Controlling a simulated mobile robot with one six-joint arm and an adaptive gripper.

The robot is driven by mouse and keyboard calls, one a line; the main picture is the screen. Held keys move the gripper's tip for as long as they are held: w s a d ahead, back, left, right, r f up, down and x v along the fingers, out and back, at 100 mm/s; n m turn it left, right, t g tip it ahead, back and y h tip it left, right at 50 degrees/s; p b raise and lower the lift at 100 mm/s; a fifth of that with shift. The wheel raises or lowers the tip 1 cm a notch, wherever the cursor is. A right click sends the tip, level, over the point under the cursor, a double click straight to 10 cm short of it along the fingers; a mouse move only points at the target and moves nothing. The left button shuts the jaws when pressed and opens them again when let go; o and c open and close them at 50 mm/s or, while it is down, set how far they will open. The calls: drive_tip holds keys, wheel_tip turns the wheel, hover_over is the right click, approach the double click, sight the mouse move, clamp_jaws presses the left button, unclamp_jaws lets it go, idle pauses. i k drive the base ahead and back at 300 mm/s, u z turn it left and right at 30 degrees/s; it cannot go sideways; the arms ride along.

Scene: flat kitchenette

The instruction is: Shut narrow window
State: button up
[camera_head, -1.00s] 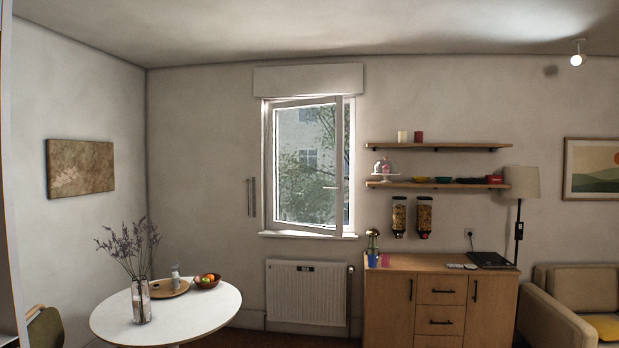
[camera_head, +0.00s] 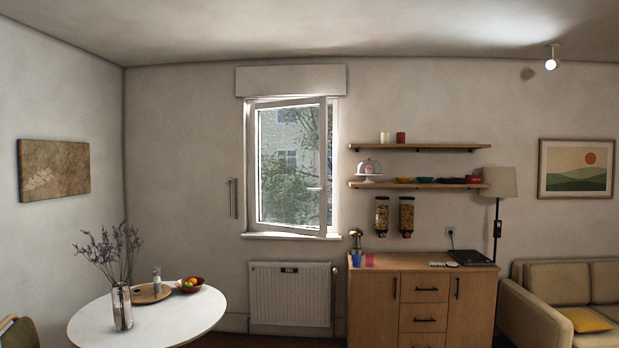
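The narrow window (camera_head: 324,160) is in the far wall, left of the shelves. Its white sash is hinged at the left and stands ajar, its right side swung into the room. A handle (camera_head: 316,189) sits on the sash's right side and points left, roughly level. The white window frame (camera_head: 334,170) shows to the right of the sash, with a sill below. My gripper is not in view.
A round white table (camera_head: 150,320) with a vase, tray and fruit bowl stands at the lower left. A radiator (camera_head: 290,298) is under the window. A wooden sideboard (camera_head: 422,308) and a beige sofa (camera_head: 540,300) stand right. Wall shelves (camera_head: 420,185) hang above the sideboard.

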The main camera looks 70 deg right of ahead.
sight(254, 110)
drive_tip(key=u, duration=0.15)
drive_tip(key=k, duration=0.1)
drive_tip(key=z, duration=2.25)
drive_tip(key=k, duration=0.6)
drive_tip(key=u, duration=0.1)
drive_tip(key=i, duration=0.5)
